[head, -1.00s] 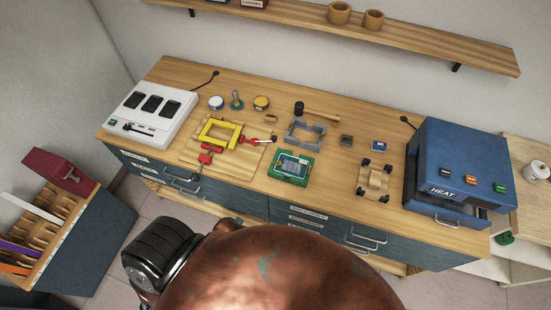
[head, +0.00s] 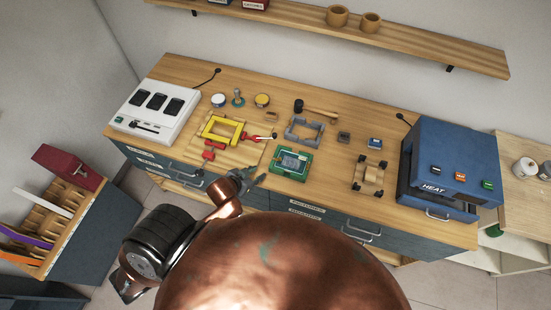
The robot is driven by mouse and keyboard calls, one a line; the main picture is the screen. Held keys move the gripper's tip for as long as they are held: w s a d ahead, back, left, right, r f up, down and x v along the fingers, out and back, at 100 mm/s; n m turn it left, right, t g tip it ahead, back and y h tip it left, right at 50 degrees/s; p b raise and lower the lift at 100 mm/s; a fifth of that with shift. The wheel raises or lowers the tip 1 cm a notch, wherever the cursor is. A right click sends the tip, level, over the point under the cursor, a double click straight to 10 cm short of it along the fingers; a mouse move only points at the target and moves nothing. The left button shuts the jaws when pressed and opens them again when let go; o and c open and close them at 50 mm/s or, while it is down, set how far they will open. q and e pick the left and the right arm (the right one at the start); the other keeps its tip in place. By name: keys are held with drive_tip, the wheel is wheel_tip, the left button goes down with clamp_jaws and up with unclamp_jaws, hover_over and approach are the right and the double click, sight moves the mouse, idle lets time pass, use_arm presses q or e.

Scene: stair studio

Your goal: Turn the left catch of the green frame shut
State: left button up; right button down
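The green frame (head: 291,162) lies flat on the wooden worktop, near its front edge at the middle, with a grey-blue panel inside it. Its catches are too small to make out, so I cannot tell how the left one is turned. My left gripper (head: 256,179) is in front of the worktop's edge, to the left of and nearer than the green frame, apart from it. Its dark fingers appear spread with nothing between them. My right gripper does not show.
A yellow frame (head: 222,129) with red clamps is left of the green frame. A grey frame (head: 304,132) and a mallet (head: 318,111) lie behind it. A wooden jig (head: 369,174) and a blue heat press (head: 450,165) stand to the right. A white device (head: 153,109) is at the left.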

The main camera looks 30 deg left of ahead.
sight(279, 158)
use_arm(q)
drive_tip(key=w+t+h, duration=0.1)
drive_tip(key=w, duration=0.1)
drive_tip(key=w+m+t+h, duration=0.1)
drive_tip(key=w, duration=0.1)
drive_tip(key=shift+d+f+m, duration=0.1)
drive_tip(key=shift+f+m, duration=0.05)
drive_tip(key=shift+m, duration=0.15)
drive_tip(key=shift+w+a+m+t+h, duration=0.2)
drive_tip(key=shift+m+h, duration=0.1)
drive_tip(key=shift+h, duration=0.3)
drive_tip(key=shift+w+a+m+t+h, duration=0.1)
drive_tip(key=shift+w+m+t+h, duration=0.15)
drive_tip(key=shift+h, duration=0.35)
drive_tip(key=shift+s+a+r+m+h, duration=0.1)
drive_tip(key=shift+a+r+m+h, duration=0.2)
drive_tip(key=shift+h, duration=0.4)
drive_tip(key=p+x, duration=0.1)
drive_tip(key=x, duration=0.6)
drive_tip(key=shift+w+d, duration=0.25)
drive_tip(key=shift+d, duration=0.05)
clamp_jaws()
